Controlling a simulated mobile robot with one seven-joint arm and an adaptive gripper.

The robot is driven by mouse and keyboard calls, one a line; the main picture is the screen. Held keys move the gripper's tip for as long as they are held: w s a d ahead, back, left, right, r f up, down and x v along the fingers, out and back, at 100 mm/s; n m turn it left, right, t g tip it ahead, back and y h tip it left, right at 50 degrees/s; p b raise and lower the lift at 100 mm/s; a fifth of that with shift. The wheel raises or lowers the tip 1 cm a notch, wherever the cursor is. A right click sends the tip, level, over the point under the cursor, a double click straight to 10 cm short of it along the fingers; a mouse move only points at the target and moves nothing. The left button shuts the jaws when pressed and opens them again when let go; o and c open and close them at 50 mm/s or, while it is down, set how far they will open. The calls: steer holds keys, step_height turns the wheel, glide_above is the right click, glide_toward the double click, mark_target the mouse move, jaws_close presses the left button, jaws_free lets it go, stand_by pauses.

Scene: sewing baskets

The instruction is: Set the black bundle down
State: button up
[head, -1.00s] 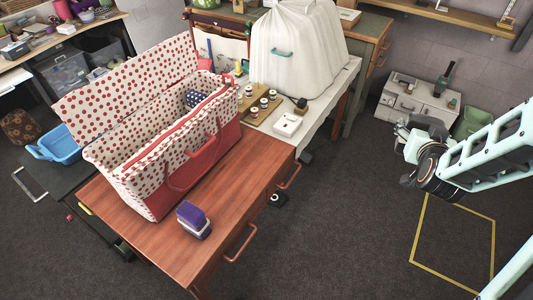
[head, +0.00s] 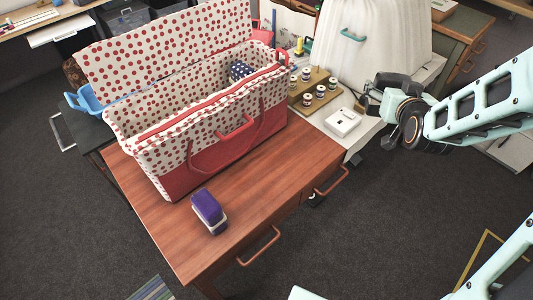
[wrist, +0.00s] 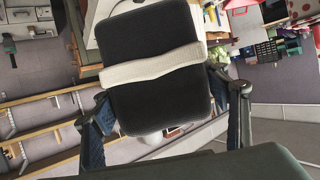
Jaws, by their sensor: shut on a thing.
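My gripper (wrist: 165,122) is shut on the black bundle (wrist: 155,95) in the wrist view. The bundle is a dark, rounded block with a pale band around it, between the two fingers. In the head view my gripper (head: 374,103) is at the right, in front of the white cover and right of the white box. Only a dark shape shows at its end there, and I cannot clearly separate the bundle from the gripper. The bundle appears to be held in the air.
A red-brown table (head: 262,185) carries a polka-dot sewing basket (head: 165,130) with its lid up and a purple bundle (head: 207,207). A spool tray (head: 303,98) and a white box (head: 342,122) lie behind, near a white cover (head: 385,50). The table's front part is mostly bare.

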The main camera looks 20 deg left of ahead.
steer(key=s+a+f+n+g+y+b, duration=0.2)
steer(key=s+a+f+n+y+b, duration=0.1)
steer(key=a+f+b, duration=0.55)
steer(key=s+a+f+n+g+y+b, duration=0.1)
steer(key=s+a+f+n+y+b, duration=0.3)
steer(key=a+b, duration=0.7)
steer(key=shift+m+h, duration=0.4)
steer(key=shift+m, duration=0.1)
steer(key=f+b, duration=0.1)
steer(key=f, duration=0.2)
steer(key=a+f+b, duration=0.1)
steer(key=f, duration=0.3)
steer(key=f+b, duration=0.1)
steer(key=f, duration=0.3)
steer(key=shift+a, duration=0.35)
steer(key=shift+f+b, duration=0.2)
steer(key=shift+b, duration=0.2)
steer(key=o, duration=1.2)
steer(key=shift+r, duration=0.1)
